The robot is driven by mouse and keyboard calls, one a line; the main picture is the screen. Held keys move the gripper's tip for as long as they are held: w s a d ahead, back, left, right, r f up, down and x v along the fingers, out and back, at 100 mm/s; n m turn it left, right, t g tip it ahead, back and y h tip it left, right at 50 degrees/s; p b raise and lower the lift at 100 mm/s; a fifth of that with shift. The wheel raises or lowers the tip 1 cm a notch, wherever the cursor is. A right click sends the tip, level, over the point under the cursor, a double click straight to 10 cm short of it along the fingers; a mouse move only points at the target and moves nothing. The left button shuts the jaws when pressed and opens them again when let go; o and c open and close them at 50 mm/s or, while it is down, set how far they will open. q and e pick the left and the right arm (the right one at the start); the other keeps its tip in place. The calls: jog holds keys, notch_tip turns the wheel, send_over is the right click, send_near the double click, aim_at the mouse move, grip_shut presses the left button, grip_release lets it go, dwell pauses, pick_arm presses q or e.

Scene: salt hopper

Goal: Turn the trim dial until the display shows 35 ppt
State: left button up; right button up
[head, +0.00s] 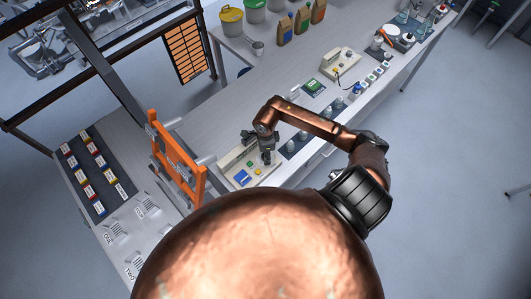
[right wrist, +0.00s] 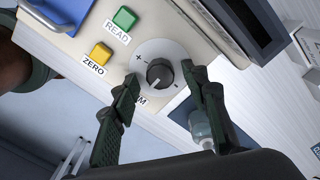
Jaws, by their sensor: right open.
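The trim dial (right wrist: 160,73) is a black knob on a white disc with plus and minus marks, on a beige instrument (head: 239,177). Its label is partly hidden by a finger. My right gripper (right wrist: 162,80) is open, with its two dark fingertips on either side of the knob. I cannot tell whether they touch it. In the head view the right gripper (head: 267,158) is over the instrument. The dark display housing (right wrist: 250,25) is at the top right of the right wrist view, and no reading is legible. My left gripper is not in view.
A green READ button (right wrist: 124,17) and a yellow ZERO button (right wrist: 101,52) sit near the dial. A clear vial (right wrist: 201,128) shows beyond the right finger. An orange frame (head: 178,163) stands left of the instrument. Another instrument (head: 341,64) stands farther along the bench.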

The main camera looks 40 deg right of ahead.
jog(key=shift+w+f, duration=0.1)
jog(key=shift+w, duration=0.05)
jog(key=shift+c, duration=1.2)
jog(key=c, duration=0.6)
grip_shut()
jog(key=shift+m+b, duration=0.65)
jog(key=shift+m, duration=0.55)
jog(key=m+b, duration=0.1)
jog(key=m, duration=0.3)
jog(key=shift+m+b, duration=0.3)
jog(key=shift+b, duration=0.1)
jog(key=m+b, duration=0.1)
jog(key=m, duration=0.2)
jog(key=shift+a, duration=0.1)
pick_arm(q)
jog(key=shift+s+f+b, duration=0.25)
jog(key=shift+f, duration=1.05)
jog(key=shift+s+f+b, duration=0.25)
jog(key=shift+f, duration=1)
pick_arm(e)
jog(key=shift+m, duration=2.1)
